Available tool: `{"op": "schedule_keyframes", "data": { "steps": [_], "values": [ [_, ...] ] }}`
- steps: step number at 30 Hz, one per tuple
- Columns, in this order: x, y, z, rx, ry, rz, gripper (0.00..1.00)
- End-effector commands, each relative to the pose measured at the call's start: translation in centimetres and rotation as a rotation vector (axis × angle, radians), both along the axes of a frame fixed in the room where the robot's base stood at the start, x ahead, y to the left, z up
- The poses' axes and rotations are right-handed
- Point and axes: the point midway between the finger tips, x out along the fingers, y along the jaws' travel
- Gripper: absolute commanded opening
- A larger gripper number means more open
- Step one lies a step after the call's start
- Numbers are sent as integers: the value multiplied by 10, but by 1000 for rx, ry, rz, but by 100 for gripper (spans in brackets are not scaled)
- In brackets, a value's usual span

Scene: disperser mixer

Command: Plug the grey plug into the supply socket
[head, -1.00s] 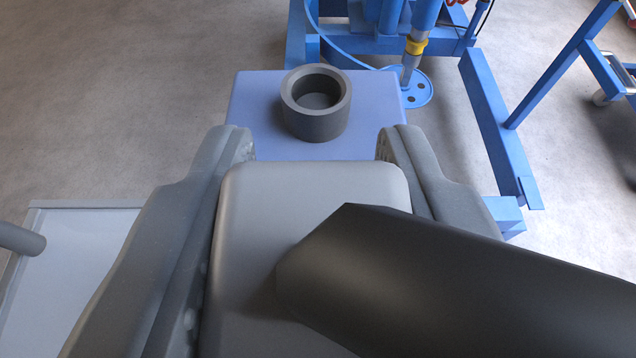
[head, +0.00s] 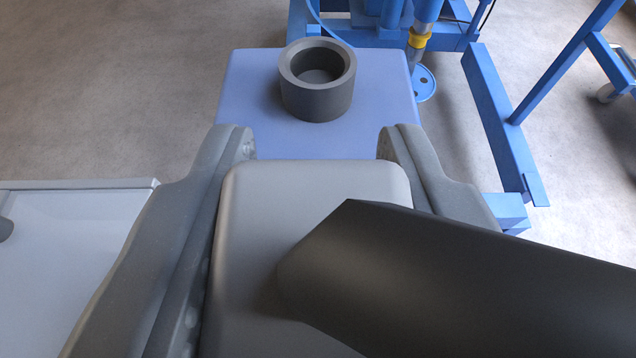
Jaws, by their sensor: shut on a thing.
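My gripper (head: 314,145) has its two dark fingers on either side of the grey plug (head: 285,185) and is shut on it. The plug is a rounded grey block, and a thick black cable or sleeve (head: 450,275) runs from it to the lower right, hiding part of it. The supply socket (head: 318,105) is a dark round ring with a hollow, on top of a blue-purple box (head: 255,85). It stands ahead of the plug, slightly above it in the picture, and the two look apart. The plug's front end is turned away from the camera.
A blue machine frame (head: 500,130) with a yellow-collared shaft (head: 418,40) stands behind and right of the box. A pale flat-topped surface (head: 70,250) lies at the left. Grey floor (head: 110,90) is open at the upper left.

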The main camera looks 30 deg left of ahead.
Motion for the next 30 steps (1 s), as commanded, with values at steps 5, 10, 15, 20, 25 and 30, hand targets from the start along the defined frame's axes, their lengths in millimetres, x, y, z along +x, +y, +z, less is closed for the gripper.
{"op": "schedule_keyframes", "data": {
  "steps": [5, 10, 15, 20, 25, 30],
  "values": [
    [0, 0, -4, 1, -1, 0, 4],
    [0, 0, -8, 1, -1, 0, 4],
    [0, 0, -11, 0, -1, 0, 4],
    [0, 0, -14, -1, -1, 0, 4],
    [0, 0, -14, 0, -1, 0, 56],
    [0, 0, -14, 0, 0, 0, 56]
  ]
}}
